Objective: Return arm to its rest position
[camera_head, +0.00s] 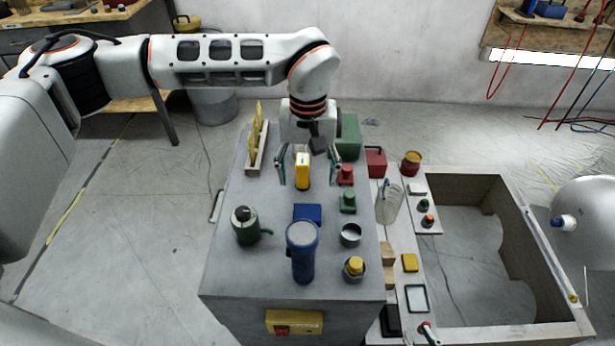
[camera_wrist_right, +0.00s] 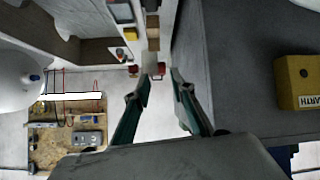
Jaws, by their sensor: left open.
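My left arm (camera_head: 215,60) reaches in from the left, with its wrist bent down over the far part of the grey cabinet top (camera_head: 270,275). My left gripper (camera_head: 307,183) is open, its fingers on either side of an upright yellow object (camera_head: 302,172) with visible gaps. I cannot tell how far its tips are above the top. In the right wrist view, my right gripper (camera_wrist_right: 161,78) has its fingers apart with nothing held between them. My right gripper does not show in the head view.
A blue flashlight (camera_head: 302,255), green mug (camera_head: 245,226), blue block (camera_head: 307,212), green box (camera_head: 348,138) and metal cups (camera_head: 350,235) crowd the cabinet top. A glass jug (camera_head: 389,203) and open wooden frame (camera_head: 520,255) stand to the right. The left floor is mostly clear.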

